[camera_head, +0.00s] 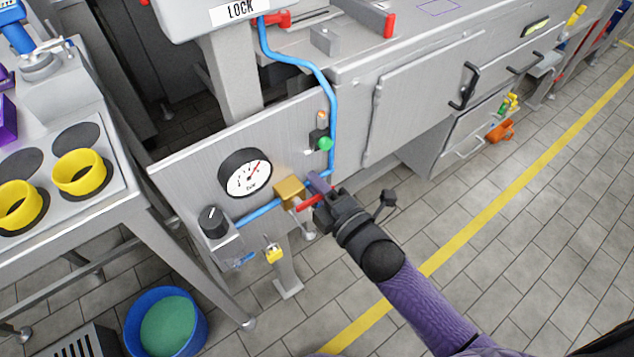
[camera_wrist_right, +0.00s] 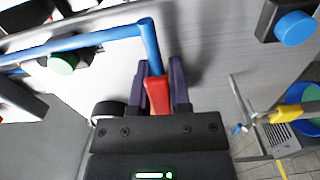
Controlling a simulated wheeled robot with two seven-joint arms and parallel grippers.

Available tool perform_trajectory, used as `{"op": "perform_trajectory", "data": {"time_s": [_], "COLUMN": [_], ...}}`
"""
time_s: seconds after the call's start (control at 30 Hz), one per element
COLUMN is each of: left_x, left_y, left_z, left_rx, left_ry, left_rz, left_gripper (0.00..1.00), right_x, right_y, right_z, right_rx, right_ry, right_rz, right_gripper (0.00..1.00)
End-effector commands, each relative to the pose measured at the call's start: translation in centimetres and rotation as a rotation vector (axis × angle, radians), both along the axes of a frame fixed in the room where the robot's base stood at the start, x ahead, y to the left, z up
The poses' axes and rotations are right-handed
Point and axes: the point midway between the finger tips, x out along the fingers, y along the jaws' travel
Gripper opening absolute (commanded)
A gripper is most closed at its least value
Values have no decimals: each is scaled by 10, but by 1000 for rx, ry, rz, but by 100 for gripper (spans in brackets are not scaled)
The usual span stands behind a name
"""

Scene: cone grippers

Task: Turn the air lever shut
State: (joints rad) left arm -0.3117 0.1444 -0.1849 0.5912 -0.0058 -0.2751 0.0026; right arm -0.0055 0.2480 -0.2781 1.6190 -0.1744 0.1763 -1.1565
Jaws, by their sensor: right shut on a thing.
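The air lever (camera_head: 308,202) is a short red handle beside a brass valve block (camera_head: 289,189) on the front of a grey metal panel. In the head view it slants up to the right, roughly along the blue air pipe (camera_head: 260,212). My right gripper (camera_head: 318,191) is at its outer end. In the right wrist view the red lever (camera_wrist_right: 157,97) lies between the purple fingers of my right gripper (camera_wrist_right: 161,75), which is shut on it. The fingers and gripper body hide part of the lever. My left gripper is in neither view.
A round gauge (camera_head: 245,174), a black knob (camera_head: 212,221) and a green button (camera_head: 325,143) sit on the panel near the valve. A yellow tag (camera_head: 273,252) hangs below. A blue bin (camera_head: 166,322) stands on the floor. The tiled floor at right is clear.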

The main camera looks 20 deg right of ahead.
Motion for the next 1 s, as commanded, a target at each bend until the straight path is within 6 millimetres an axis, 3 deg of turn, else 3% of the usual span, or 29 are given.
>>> {"op": "perform_trajectory", "data": {"time_s": [1.0], "left_x": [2], "left_y": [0], "left_z": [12], "left_rx": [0], "left_ry": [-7], "left_rz": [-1], "left_gripper": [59], "right_x": [-7], "right_y": [18], "right_z": [-35], "right_rx": [841], "right_ry": [308], "right_rz": [-2], "right_gripper": [0]}}
